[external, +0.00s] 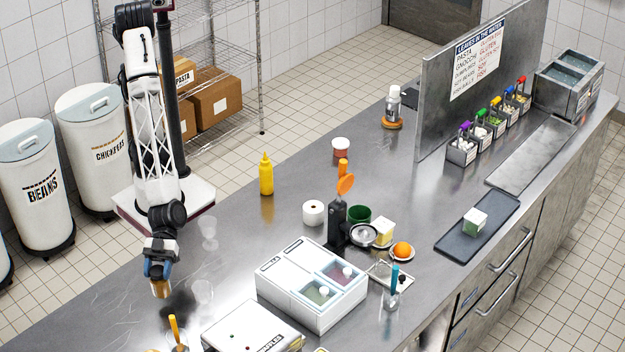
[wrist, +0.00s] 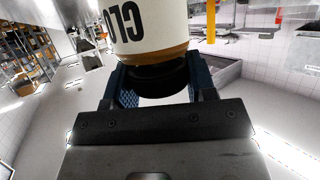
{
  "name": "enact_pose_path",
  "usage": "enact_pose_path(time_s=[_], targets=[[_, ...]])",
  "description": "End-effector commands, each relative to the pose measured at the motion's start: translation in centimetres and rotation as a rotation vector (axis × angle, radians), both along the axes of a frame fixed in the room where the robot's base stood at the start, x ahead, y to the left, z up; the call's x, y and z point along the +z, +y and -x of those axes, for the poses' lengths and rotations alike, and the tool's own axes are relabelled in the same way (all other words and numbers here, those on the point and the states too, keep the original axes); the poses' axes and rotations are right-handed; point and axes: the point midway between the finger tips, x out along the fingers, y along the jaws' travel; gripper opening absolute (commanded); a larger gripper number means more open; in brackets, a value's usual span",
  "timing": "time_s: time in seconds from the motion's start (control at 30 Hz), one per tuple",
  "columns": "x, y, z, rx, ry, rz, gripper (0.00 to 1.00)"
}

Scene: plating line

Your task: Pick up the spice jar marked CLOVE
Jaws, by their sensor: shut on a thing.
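My gripper (external: 158,272) is at the near left part of the counter, pointing down. Its blue fingers are shut on a spice jar (external: 161,289), which shows amber-brown below them. In the wrist view the fingers of my gripper (wrist: 157,82) sit either side of the jar's black lid. The jar (wrist: 145,28) has a cream label with "CLO" readable upside down; the rest of the word is turned out of sight. A dark shadow lies on the counter beside the jar, which seems held above the surface.
A yellow-handled item (external: 174,330) is just in front. A yellow squeeze bottle (external: 266,175) stands farther back.

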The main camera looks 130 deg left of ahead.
Motion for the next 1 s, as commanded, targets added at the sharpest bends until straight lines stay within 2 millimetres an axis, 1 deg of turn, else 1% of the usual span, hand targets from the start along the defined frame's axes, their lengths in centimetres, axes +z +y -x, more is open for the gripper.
enact_pose_path(time_s=[0.03, 0.2, 0.3, 0.5, 0.7, 1.0], targets=[[0.2, 0.5, 0.7, 0.000, -0.002, 0.001, 0.20], [0.4, 1.8, 2.7, 0.000, -0.002, 0.001, 0.20], [0.5, 2.5, 3.7, 0.000, -0.002, 0.001, 0.20], [0.7, 3.4, 5.1, 0.000, -0.002, 0.001, 0.20], [0.7, 3.8, 5.7, 0.000, -0.002, 0.001, 0.20], [0.7, 3.9, 5.8, 0.000, -0.001, 0.001, 0.20]])
